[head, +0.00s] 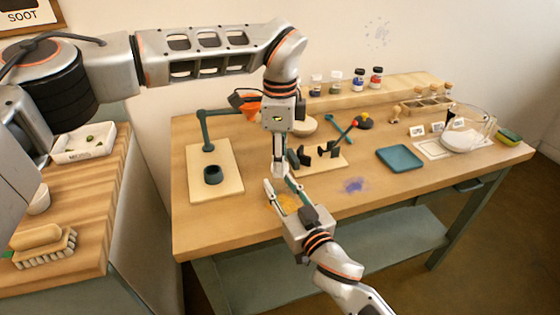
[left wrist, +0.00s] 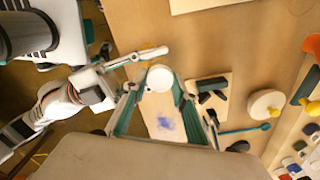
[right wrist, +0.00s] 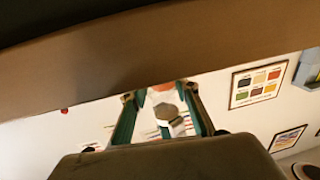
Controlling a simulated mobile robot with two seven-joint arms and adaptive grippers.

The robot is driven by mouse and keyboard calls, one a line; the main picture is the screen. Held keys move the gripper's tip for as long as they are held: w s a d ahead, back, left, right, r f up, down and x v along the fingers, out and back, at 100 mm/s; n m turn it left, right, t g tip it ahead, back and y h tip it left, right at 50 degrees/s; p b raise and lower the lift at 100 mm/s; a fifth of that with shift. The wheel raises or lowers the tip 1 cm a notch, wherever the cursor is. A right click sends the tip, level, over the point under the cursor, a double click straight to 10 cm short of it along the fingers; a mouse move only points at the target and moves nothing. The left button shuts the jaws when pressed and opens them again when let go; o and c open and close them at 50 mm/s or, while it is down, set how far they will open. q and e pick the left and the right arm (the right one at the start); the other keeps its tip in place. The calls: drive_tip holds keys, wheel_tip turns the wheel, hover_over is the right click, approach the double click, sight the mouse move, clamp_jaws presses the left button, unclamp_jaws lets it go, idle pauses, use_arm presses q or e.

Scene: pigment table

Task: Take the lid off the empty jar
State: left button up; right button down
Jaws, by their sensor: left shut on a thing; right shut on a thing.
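My left gripper (head: 281,173) points down over the front of the table, and my right gripper (head: 282,190) meets it from the front. In the left wrist view a round white top (left wrist: 160,78), which looks like the jar's lid, sits between the left fingertips, and they are shut on it. My right fingers come in from the side around the same spot. In the right wrist view a small grey and whitish piece, apparently the jar (right wrist: 177,124), is held between the right fingers. The fingers hide most of it; I cannot tell whether lid and jar touch.
The wooden table (head: 230,240) has an ochre patch (head: 290,202) below the grippers and a blue patch (head: 355,185) to the right. A stand (head: 212,174), a teal tray (head: 400,158) and several small jars stand farther back. A side counter (head: 95,205) is at left.

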use_arm(q)
drive_tip(key=shift+r, duration=2)
use_arm(e)
drive_tip(key=c, duration=1.4)
unclamp_jaws()
drive_tip(key=shift+c, duration=0.2)
drive_tip(key=shift+s, duration=0.1)
